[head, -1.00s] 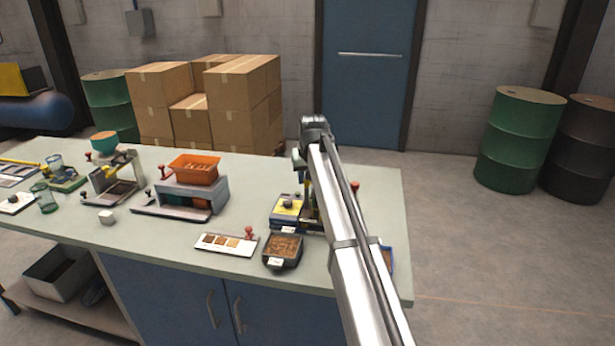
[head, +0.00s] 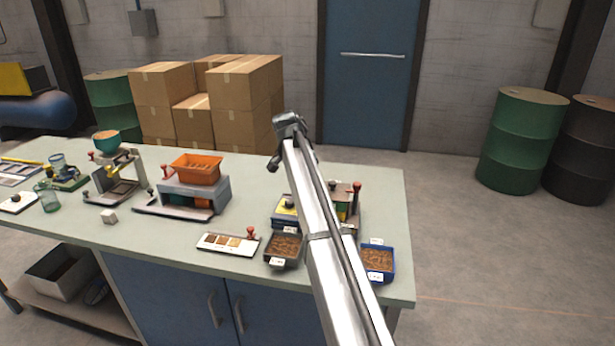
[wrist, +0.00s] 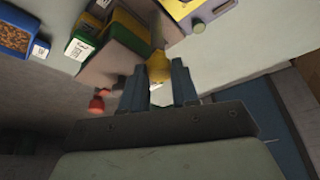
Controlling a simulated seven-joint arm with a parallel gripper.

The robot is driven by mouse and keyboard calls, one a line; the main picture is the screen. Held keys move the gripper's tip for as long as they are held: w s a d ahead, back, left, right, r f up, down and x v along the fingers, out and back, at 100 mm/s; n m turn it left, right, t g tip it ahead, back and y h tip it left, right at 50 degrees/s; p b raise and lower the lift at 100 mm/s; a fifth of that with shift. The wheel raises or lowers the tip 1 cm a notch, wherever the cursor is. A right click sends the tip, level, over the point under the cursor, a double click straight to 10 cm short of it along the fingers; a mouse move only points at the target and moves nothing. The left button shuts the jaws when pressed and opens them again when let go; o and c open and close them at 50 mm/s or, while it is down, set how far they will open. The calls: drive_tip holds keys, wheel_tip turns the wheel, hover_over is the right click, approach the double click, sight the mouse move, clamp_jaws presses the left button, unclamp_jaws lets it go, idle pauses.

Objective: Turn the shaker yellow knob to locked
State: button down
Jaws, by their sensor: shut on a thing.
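My arm hides the yellow knob and gripper there. I cannot read any lock mark.
A yellow-topped device (head: 283,214) stands left of my arm. A dark tray of grains (head: 283,247) and a blue tray of grains (head: 378,262) lie near the bench's front edge. A sample card (head: 226,244) lies further left. Cardboard boxes (head: 240,95) stand behind the bench.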

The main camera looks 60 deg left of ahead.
drive_tip(key=shift+a+m+h, duration=0.15)
drive_tip(key=shift+m+h, duration=0.45)
drive_tip(key=shift+m, duration=0.7)
drive_tip(key=c, duration=0.9)
unclamp_jaws()
drive_tip(key=shift+o, duration=0.2)
drive_tip(key=v, duration=1.4)
drive_tip(key=shift+f, duration=0.15)
